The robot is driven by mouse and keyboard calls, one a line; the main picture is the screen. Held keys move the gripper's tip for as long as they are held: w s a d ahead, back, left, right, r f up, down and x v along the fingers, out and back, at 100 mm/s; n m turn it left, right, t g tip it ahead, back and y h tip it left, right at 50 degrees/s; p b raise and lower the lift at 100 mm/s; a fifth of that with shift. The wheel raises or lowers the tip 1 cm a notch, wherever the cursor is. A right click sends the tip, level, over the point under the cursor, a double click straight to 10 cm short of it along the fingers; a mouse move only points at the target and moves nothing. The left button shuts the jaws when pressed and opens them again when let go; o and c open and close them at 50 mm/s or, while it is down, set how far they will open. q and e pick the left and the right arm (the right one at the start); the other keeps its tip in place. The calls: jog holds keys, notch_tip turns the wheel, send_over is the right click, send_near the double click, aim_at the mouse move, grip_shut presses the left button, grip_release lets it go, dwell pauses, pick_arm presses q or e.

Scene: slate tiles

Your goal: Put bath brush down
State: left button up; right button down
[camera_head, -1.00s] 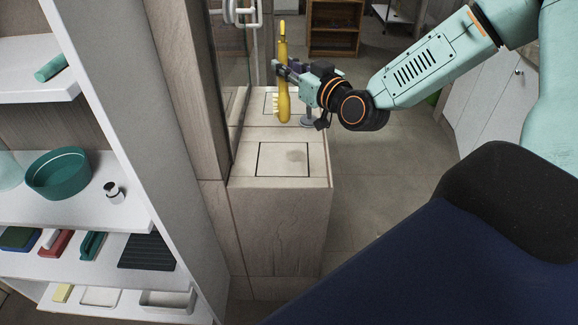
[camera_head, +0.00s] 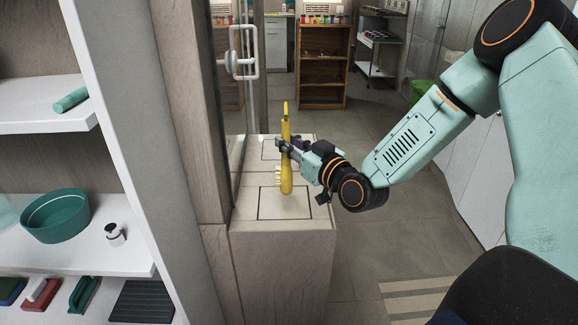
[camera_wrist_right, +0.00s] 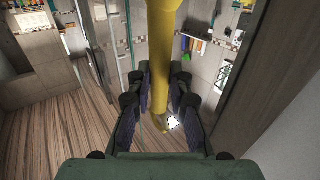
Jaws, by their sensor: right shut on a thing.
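The yellow bath brush (camera_head: 286,178) is upright in my right gripper (camera_head: 284,147), with its pale bristles facing left near its lower end. My right gripper is shut on the brush's handle. In the head view the brush overlaps the top of a stone-like ledge (camera_head: 247,214); I cannot tell whether its lower end touches the ledge. In the right wrist view the yellow handle (camera_wrist_right: 162,60) runs between the two fingers of the gripper (camera_wrist_right: 165,98). My left gripper is not in view.
A glass panel (camera_head: 237,90) with a white handle (camera_head: 241,55) stands left of the ledge. White shelves at the left hold a green bowl (camera_head: 56,216) and other items. The ledge top around the square outlines is bare. A wooden shelf (camera_head: 322,75) stands behind.

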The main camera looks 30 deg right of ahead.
aim_at(287, 157)
jog(key=f+b, duration=0.1)
jog(key=f, duration=0.2)
jog(key=shift+s+a+f+b, duration=0.1)
jog(key=shift+a+f+b, duration=0.15)
jog(key=shift+b, duration=0.15)
jog(key=shift+d, duration=0.2)
jog(key=shift+f, duration=0.15)
jog(key=c, duration=1.5)
grip_release()
jog(key=shift+a, duration=0.15)
jog(key=shift+c, duration=0.2)
jog(key=shift+o, duration=1.6)
